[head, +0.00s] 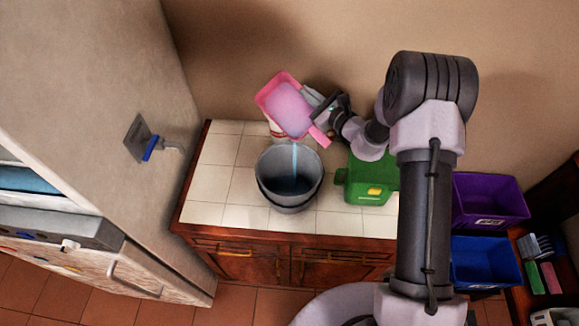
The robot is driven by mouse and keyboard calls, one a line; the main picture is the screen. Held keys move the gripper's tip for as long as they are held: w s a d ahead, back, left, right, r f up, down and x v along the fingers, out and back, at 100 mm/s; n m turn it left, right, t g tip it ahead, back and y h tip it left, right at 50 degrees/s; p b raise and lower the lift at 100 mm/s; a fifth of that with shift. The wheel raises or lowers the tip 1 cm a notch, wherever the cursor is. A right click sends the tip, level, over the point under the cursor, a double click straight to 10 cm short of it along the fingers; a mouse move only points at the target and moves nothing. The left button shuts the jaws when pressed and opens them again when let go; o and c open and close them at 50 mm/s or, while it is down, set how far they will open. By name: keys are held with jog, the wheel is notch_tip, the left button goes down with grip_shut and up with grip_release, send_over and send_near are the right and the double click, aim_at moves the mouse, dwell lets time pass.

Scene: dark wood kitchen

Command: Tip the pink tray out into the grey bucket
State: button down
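The pink tray (272,88) is in the air above the tiled counter, tilted towards the grey bucket. A pinkish-lilac fill (291,108) shows inside it. A thin pale blue stream (294,158) runs from below the tray down into the bucket. The grey bucket (289,200) stands upright on the counter below the tray, with something bluish inside. My gripper (325,108) is at the tray's right side and appears closed on its edge. The fingertips are partly hidden by the tray and the wrist.
A green container (366,184) stands on the counter right of the bucket. A white item behind the bucket is mostly hidden by the tray. Purple (488,201) and blue (485,262) bins are at the right. Counter left of the bucket is clear.

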jog(key=shift+s+a+r+n+b, duration=0.2)
jog(key=shift+s+r+n+b, duration=0.2)
jog(key=shift+s+r+b, duration=0.25)
dwell(0.3)
jog(key=shift+s+a+n+t+y+b, duration=0.15)
jog(key=shift+s+n+t+y+b, duration=0.25)
jog(key=shift+b, duration=0.5)
jog(key=shift+s+a+n+t+y+b, duration=0.1)
jog(key=shift+s+a+n+t+b, duration=0.15)
jog(key=shift+s+b, duration=0.45)
jog(key=shift+s+a+r+n+t+y+b, duration=0.2)
jog(key=shift+s+r+n+y+b, duration=0.45)
jog(key=shift+b, duration=0.95)
jog(key=shift+s+r+n+b, duration=0.2)
jog(key=shift+r+n+b, duration=0.1)
jog(key=shift+b, duration=0.1)
jog(key=shift+s+a+r+n+t+y+b, duration=0.25)
jog(key=shift+s+r+n+b, duration=0.15)
jog(key=shift+s+n+b, duration=0.5)
jog(key=shift+w+b, duration=0.15)
jog(key=shift+b, duration=0.25)
